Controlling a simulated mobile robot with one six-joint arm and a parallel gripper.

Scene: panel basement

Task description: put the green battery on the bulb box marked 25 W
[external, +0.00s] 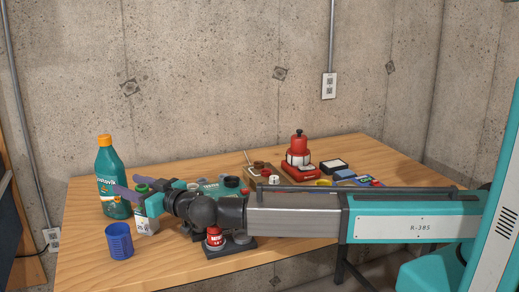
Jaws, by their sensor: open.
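My gripper (126,185) is at the left of the table, its two purple-grey fingers spread apart and pointing left, level with the bottle. A small pale box with dark print (147,225) stands just below and behind the gripper, partly covered by it; its marking looks like 25 but is too small to read surely. A small dark green piece (143,187) shows between the fingers, above the pale box. I cannot tell whether it is the green battery, or whether it touches the box or a finger.
A teal bottle with an orange cap (112,182) stands close behind the gripper. A blue cup (119,240) is in front. A red cylinder (214,237) stands on a black base (230,250) under my arm. Teal equipment and a red device (298,155) stand further back.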

